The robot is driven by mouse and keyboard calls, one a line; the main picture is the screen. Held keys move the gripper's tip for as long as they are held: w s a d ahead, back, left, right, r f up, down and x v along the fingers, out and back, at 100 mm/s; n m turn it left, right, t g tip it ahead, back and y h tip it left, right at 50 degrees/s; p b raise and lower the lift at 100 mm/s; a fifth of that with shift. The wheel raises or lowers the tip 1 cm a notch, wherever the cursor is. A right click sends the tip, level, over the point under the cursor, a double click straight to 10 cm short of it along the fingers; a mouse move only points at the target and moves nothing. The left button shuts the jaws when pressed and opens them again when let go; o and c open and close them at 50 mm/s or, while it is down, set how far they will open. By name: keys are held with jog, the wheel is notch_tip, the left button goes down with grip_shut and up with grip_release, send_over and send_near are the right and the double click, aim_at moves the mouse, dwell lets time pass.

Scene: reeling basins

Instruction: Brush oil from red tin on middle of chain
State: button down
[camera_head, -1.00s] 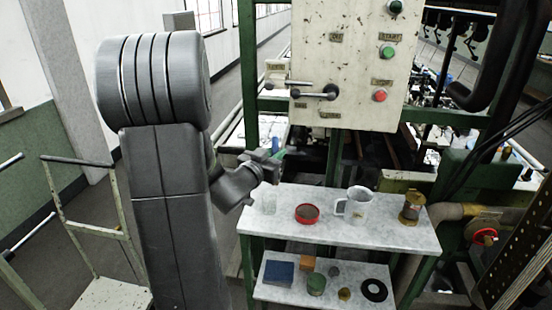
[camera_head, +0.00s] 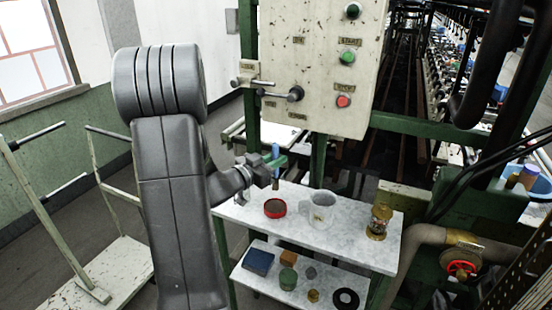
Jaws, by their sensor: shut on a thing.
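The red tin (camera_head: 275,209) is a low, round, open tin with a dark inside, on the upper shelf of the pale marbled stand. My gripper (camera_head: 272,164) is shut on a slim upright brush (camera_head: 275,152) with a blue upper end and a brownish lower end. The brush hangs above the shelf, just behind and above the red tin; I cannot tell whether its tip touches anything. I cannot make out the chain in this view.
A clear measuring jug (camera_head: 321,208) and a brass-and-glass vessel (camera_head: 379,222) stand right of the tin. The lower shelf (camera_head: 325,290) holds a blue box, an orange block, a green tin and a black ring. A control panel (camera_head: 322,70) rises behind.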

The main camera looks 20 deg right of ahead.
jog(key=shift+f+b, duration=2.3)
jog(key=shift+f, duration=0.7)
jog(key=shift+a+f+b, duration=0.1)
jog(key=shift+f+b, duration=0.3)
jog(key=shift+f, duration=0.15)
jog(key=shift+r+p, duration=2.85)
jog(key=shift+r, duration=0.75)
jog(key=shift+f, duration=0.1)
